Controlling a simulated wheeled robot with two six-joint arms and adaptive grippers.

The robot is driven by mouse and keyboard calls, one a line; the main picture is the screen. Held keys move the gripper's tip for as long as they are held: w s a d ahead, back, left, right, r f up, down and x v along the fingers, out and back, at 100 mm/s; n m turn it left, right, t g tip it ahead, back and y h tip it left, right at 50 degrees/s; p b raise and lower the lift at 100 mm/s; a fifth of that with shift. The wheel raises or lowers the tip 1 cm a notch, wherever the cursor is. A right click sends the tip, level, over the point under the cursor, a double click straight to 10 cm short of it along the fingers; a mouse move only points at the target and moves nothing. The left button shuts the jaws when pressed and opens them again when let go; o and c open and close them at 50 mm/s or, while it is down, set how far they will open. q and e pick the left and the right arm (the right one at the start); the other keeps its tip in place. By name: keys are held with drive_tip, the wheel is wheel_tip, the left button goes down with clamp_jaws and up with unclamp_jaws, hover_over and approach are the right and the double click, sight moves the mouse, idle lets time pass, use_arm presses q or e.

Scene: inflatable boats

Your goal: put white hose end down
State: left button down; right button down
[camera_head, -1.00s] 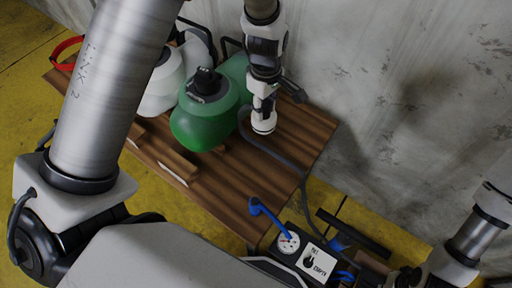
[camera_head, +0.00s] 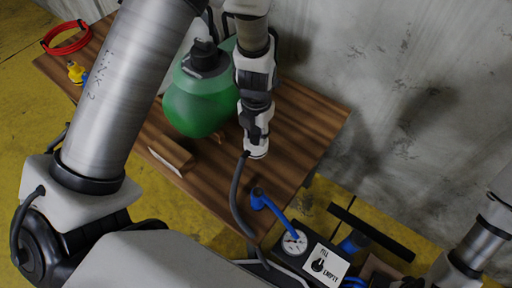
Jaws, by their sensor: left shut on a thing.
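My left gripper (camera_head: 258,137) is over the wooden table, shut on the white hose end (camera_head: 257,153). The white end shows below the fingertips, and the fingers hide part of it. A dark grey hose (camera_head: 236,200) runs from it down past the table's front corner toward the pump box. I cannot tell whether the white end touches the table. My right arm shows at the lower right. What may be its gripper (camera_head: 404,282) is cut by the bottom edge, so its jaws cannot be made out.
A green tank (camera_head: 199,100) stands just left of the gripper. A wooden block (camera_head: 170,153), red hose coil (camera_head: 66,38) and yellow part (camera_head: 75,72) lie on the table (camera_head: 285,140). A gauge box (camera_head: 327,262) with a blue hose (camera_head: 268,207) stands below. Bare tabletop lies right of the gripper.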

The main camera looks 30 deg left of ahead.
sight(256, 145)
use_arm(q)
wheel_tip(256, 145, down, 4)
drive_tip(key=shift+f+b, duration=0.25)
drive_tip(key=shift+b, duration=0.5)
drive_tip(key=shift+f, duration=0.3)
drive_tip(key=c, duration=0.8)
unclamp_jaws()
drive_tip(key=shift+f, duration=0.1)
wheel_tip(256, 145, up, 12)
drive_tip(key=p, duration=0.3)
drive_tip(key=shift+r+p, duration=0.2)
drive_tip(key=shift+p, duration=0.2)
